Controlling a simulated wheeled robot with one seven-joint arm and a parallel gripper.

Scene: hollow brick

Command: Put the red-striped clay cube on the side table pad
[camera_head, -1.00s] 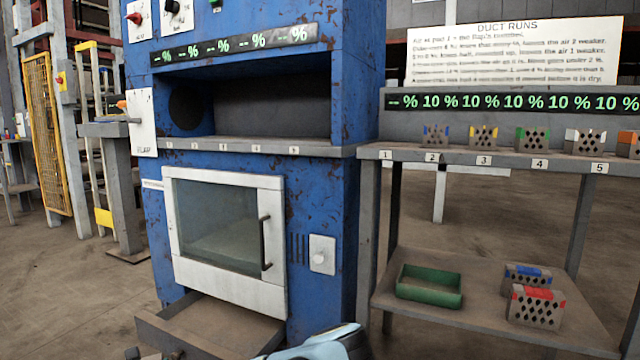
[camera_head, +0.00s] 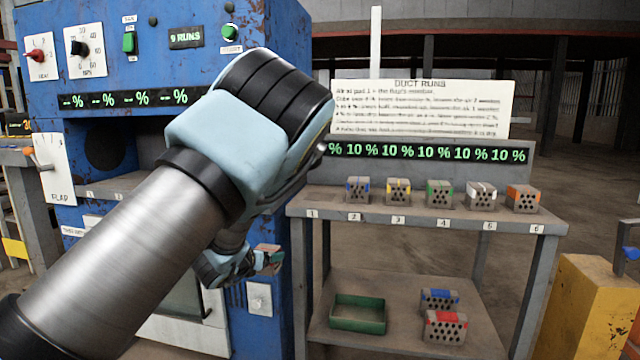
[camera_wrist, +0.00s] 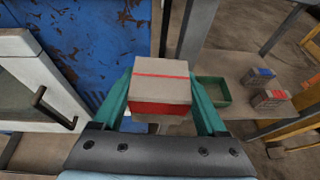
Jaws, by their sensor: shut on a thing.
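The red-striped clay cube (camera_wrist: 160,82) is between the green fingers of my gripper (camera_wrist: 162,98) in the wrist view, with a thin red line on top and a red band on its near face. In the head view my gripper (camera_head: 262,262) holds the cube (camera_head: 270,258) in front of the blue machine, left of the side table (camera_head: 420,222). My arm covers part of it. The side table's top has numbered places. The place above label 1 (camera_head: 312,213) looks bare; striped blocks stand by the other labels.
Blocks with blue (camera_head: 357,190), yellow (camera_head: 397,192), green (camera_head: 439,194), white (camera_head: 481,196) and orange (camera_head: 522,199) marks stand on the table top. The lower shelf holds a green tray (camera_head: 358,325), a blue-marked block (camera_head: 439,301) and a red-marked block (camera_head: 445,328).

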